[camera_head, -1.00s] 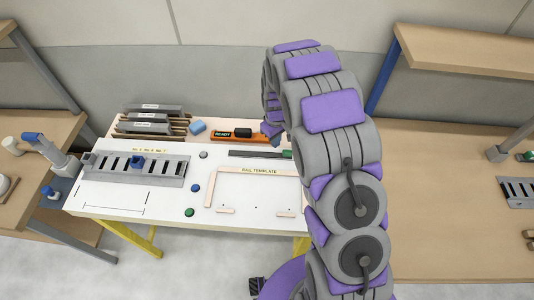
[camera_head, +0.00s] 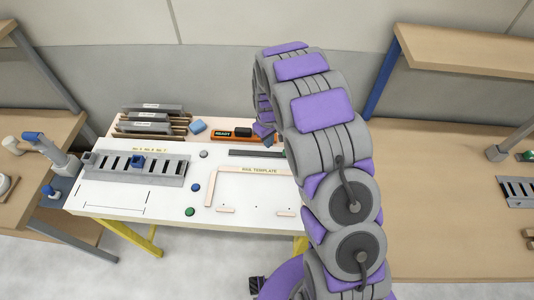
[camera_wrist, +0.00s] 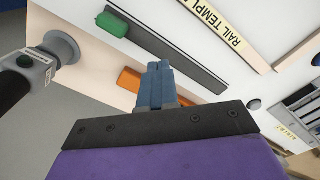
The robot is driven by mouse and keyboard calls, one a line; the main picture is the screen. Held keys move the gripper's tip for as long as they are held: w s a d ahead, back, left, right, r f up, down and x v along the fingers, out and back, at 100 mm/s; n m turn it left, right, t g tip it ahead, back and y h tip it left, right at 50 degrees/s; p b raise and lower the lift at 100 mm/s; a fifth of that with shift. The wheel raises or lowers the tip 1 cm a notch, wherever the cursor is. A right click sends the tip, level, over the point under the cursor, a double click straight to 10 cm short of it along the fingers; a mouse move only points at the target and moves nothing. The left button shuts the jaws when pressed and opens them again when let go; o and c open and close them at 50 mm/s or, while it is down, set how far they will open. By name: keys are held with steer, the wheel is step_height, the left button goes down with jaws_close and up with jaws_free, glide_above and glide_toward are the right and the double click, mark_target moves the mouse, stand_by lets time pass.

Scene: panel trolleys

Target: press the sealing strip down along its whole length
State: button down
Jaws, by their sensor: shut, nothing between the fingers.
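A long dark grey strip (camera_head: 256,153), which I take for the sealing strip, lies on the white table top behind the rail template. It also shows in the wrist view (camera_wrist: 186,62), running diagonally, with a green block (camera_wrist: 112,24) near one end. My gripper (camera_head: 264,139) is just behind the strip in the head view. In the wrist view its blue fingers (camera_wrist: 158,66) are together and empty, with their tips beside the strip's edge. I cannot tell whether they touch anything.
The rail template outline (camera_head: 215,173) lies in front of the strip. An orange READY tray (camera_head: 217,139) with a black piece is behind it. A wooden bench (camera_head: 440,200) stands right.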

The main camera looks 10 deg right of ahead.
mark_target(268, 154)
steer(key=shift+f, duration=2.7)
steer(key=shift+f, duration=0.1)
steer(key=shift+r, duration=1.6)
steer(key=shift+w+a+r+p, duration=0.25)
steer(key=shift+a+r, duration=0.25)
steer(key=shift+a, duration=0.5)
steer(key=shift+w+a+r+p, duration=0.15)
steer(key=shift+a+r+p, duration=0.25)
steer(key=shift+a, duration=0.6)
steer(key=shift+w+a+r+p, duration=0.2)
steer(key=shift+a+r, duration=0.4)
steer(key=shift+a, duration=0.4)
steer(key=shift+f, duration=0.2)
